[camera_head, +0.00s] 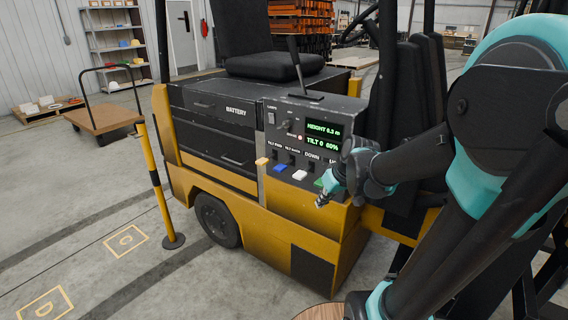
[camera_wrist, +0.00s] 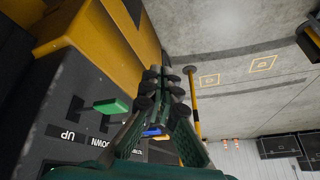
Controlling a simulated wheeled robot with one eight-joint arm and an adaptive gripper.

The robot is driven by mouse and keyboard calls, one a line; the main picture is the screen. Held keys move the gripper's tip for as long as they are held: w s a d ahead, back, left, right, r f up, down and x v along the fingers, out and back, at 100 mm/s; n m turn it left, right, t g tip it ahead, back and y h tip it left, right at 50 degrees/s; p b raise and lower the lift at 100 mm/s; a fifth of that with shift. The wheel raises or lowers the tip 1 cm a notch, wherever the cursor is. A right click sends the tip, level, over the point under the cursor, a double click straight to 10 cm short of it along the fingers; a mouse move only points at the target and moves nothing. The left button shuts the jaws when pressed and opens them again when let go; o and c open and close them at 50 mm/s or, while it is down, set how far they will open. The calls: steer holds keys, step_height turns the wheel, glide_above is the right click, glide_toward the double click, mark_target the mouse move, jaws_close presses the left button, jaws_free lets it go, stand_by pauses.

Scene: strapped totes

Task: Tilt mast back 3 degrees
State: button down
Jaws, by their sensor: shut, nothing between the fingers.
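A yellow and black forklift carries a dark control panel (camera_head: 315,115). Its lit display (camera_head: 323,133) shows a height line and a tilt line that seems to read "TILT 0 60%"; the small digits are hard to read. Below are labels TILT FWD, TILT BACK, DOWN and UP, over an orange lever (camera_head: 262,162), a blue lever (camera_head: 280,168), a white lever (camera_head: 299,175) and a green lever (camera_head: 321,183). My gripper (camera_head: 322,201) is shut and empty, just in front of the green lever. In the wrist view the green lever (camera_wrist: 112,105) is beside my gripper (camera_wrist: 160,78); the blue lever (camera_wrist: 152,132) is partly hidden.
A yellow post (camera_head: 160,185) stands on the floor left of the forklift. A flat cart (camera_head: 103,117) and a shelf (camera_head: 115,45) are farther back left. The seat (camera_head: 262,63) and a black lever (camera_head: 297,65) rise above the panel.

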steer(key=w+a+r+n+y, duration=0.2)
steer(key=w+r+n, duration=0.1)
steer(key=w+r, duration=0.3)
steer(key=w+a+r+n+y, duration=0.2)
steer(key=w+r, duration=0.5)
steer(key=w, duration=0.4)
steer(key=shift+w+a+r+n+t, duration=0.2)
steer(key=shift+a+n+t, duration=0.2)
steer(key=shift+a+n, duration=0.4)
steer(key=shift+a+f, duration=0.1)
glide_above(278, 166)
steer(key=s+d, duration=0.2)
step_height(278, 166, down, 7)
step_height(278, 166, down, 4)
steer(key=shift+w+d, duration=0.1)
steer(key=shift+d, duration=0.05)
